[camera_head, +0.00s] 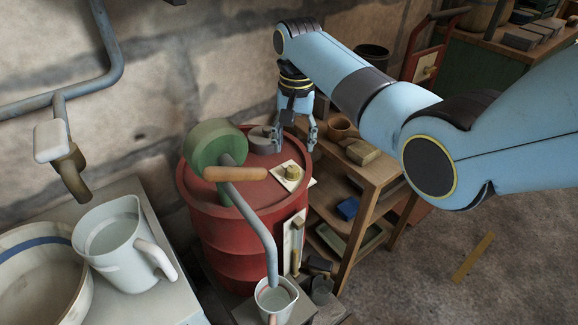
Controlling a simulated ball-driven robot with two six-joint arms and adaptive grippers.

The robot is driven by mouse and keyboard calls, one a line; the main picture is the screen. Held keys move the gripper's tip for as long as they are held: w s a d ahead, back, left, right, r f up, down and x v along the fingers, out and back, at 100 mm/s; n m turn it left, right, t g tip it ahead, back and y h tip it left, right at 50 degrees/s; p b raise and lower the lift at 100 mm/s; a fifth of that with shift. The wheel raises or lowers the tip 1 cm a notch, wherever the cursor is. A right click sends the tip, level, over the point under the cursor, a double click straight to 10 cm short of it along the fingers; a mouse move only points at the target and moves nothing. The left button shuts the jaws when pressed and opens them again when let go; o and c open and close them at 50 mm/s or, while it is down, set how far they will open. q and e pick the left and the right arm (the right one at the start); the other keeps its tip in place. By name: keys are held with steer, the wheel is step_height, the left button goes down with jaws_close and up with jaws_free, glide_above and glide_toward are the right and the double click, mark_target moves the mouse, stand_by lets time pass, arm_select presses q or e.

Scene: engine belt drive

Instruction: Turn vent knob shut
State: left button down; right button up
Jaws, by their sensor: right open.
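A small yellow-brown knob (291,172), which looks like the vent knob, sits on a pale square plate (283,182) on top of the red drum (228,250). My right gripper (294,142) points down over the far right part of the drum top. Its fingers are spread and hold nothing. Its tips appear just behind the knob in the picture, apart from it; their exact height above the lid cannot be told. A grey round cap (261,143) lies beside the left finger, and I cannot tell whether they touch. My left gripper is out of view.
A green pump body (216,143) with a wooden handle (236,174) and a grey bent pipe (258,225) stands left of the knob. A wooden shelf (372,187) is right of the drum. A white jug (117,250) stands at left.

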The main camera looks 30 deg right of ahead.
mark_target(294, 169)
step_height(294, 169, down, 8)
steer(key=shift+r+b, duration=0.15)
steer(key=shift+b, duration=0.55)
jaws_close()
